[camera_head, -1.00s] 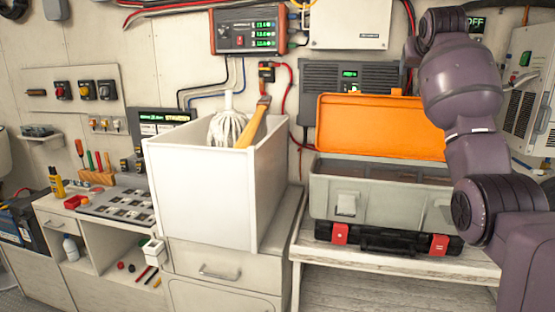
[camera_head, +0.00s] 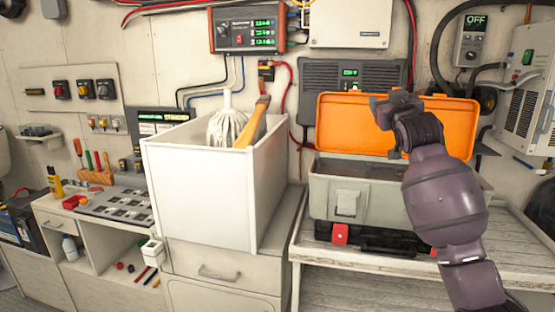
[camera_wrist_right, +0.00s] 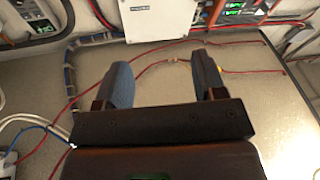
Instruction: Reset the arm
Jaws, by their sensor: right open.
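My right arm comes in from the lower right of the head view. My right gripper (camera_head: 392,104) is in front of the orange lid of the open toolbox, with nothing seen between its fingers. In the right wrist view the two blue-grey fingers of my right gripper (camera_wrist_right: 161,82) stand apart and empty, facing the wall with its cables. My left gripper is in neither view.
The grey toolbox (camera_head: 334,190) with its raised orange lid (camera_head: 345,126) stands on a white bench (camera_head: 330,253), beneath and behind my right arm. A white bin (camera_head: 195,190) holding a mop and a wooden handle stands left of it. Boxes and cables line the wall.

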